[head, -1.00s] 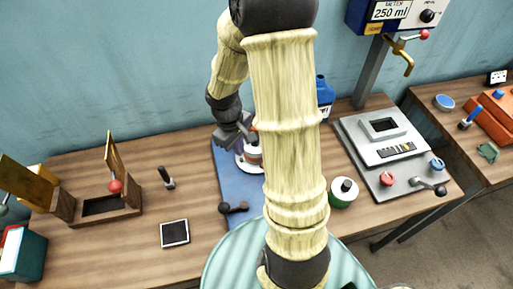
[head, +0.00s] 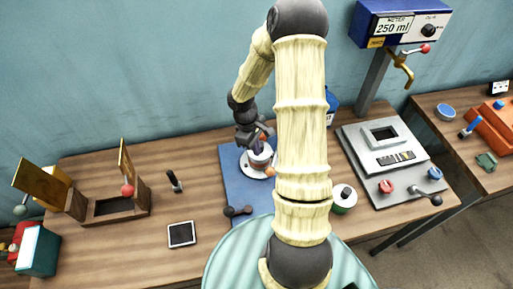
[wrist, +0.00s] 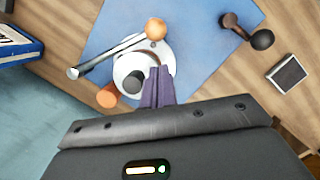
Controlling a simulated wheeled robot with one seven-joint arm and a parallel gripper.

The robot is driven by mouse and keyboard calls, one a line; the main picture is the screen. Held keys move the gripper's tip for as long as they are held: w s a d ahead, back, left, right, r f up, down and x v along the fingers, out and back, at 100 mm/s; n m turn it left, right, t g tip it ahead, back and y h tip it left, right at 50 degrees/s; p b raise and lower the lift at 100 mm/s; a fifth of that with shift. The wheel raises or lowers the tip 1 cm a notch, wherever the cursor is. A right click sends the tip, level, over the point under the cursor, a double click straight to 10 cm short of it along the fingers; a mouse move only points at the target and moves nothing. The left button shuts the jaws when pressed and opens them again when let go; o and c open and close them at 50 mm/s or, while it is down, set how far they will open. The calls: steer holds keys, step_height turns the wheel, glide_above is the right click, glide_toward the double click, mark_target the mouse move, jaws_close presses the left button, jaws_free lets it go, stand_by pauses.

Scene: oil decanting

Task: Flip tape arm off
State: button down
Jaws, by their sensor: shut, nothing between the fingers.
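On a blue mat (head: 240,190) stands a round white-rimmed fixture (head: 256,170), also in the wrist view (wrist: 126,64). Across it in the wrist view lies a slim metal arm (wrist: 108,54) with an orange ball (wrist: 155,28) at one end; it appears to be the tape arm. An orange cylinder (wrist: 107,96) and a dark cylinder (wrist: 131,82) are beside it. My gripper (wrist: 158,72) is shut and empty, its purple fingers over the fixture's edge, apart from the ball in the picture. In the head view my gripper (head: 257,148) is at the fixture; contact cannot be told.
A dark ball-ended lever (head: 238,211) lies on the mat's near part. A green-and-white canister (head: 343,198) and grey panel (head: 390,160) are to the right.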

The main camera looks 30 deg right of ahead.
steer(key=p+x, duration=0.1)
steer(key=x, duration=0.7)
steer(key=shift+s, duration=0.1)
stand_by(0.4)
